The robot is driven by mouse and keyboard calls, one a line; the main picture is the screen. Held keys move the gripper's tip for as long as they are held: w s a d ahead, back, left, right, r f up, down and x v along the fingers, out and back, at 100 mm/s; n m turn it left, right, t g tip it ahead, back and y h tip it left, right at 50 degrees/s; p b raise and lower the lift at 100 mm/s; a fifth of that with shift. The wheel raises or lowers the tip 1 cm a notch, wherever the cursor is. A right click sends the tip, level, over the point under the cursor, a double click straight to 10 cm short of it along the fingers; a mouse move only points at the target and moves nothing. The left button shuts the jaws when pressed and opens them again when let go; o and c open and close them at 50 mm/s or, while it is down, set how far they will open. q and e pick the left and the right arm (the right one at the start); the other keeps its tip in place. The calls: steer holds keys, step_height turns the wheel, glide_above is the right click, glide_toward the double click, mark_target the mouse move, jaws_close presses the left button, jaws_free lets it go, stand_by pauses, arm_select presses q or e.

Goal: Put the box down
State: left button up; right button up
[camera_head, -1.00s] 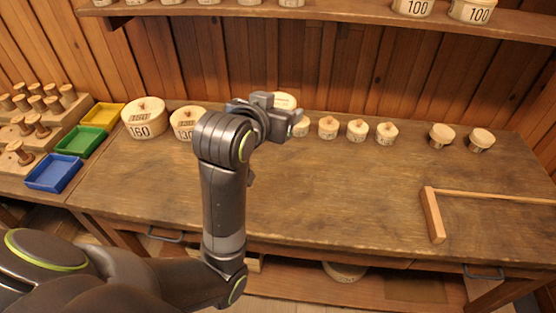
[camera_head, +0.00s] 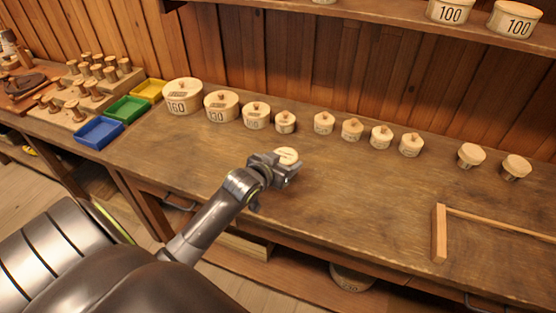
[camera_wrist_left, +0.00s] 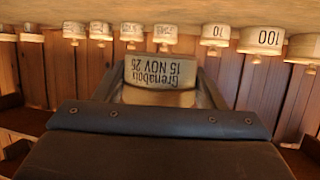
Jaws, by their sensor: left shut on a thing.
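A small round pale wooden box (camera_head: 287,155) is in the jaws of my left gripper (camera_head: 277,168) over the workbench (camera_head: 340,200), in front of the row of boxes. The gripper is shut on it and hides much of it in the head view. In the left wrist view, the box (camera_wrist_left: 160,72) sits between the fingers with an upside-down label reading "Grenabol 15 NOV 25". I cannot tell whether its base touches the bench. My right gripper is not in view.
Lidded boxes line the back, from a large 160 box (camera_head: 183,96) to smaller ones (camera_head: 411,145). Blue (camera_head: 98,132), green and yellow trays are at left. The bench's middle is bare.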

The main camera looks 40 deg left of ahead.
arm_select(q)
step_height(320, 180, down, 8)
steer(key=shift+d+f, duration=0.1)
steer(key=shift+f, duration=0.05)
stand_by(0.3)
steer(key=shift+f, duration=0.15)
steer(key=o, duration=1)
steer(key=shift+c, duration=0.2)
steer(key=shift+r, duration=0.2)
steer(key=v, duration=1.2)
steer(key=shift+d, duration=0.1)
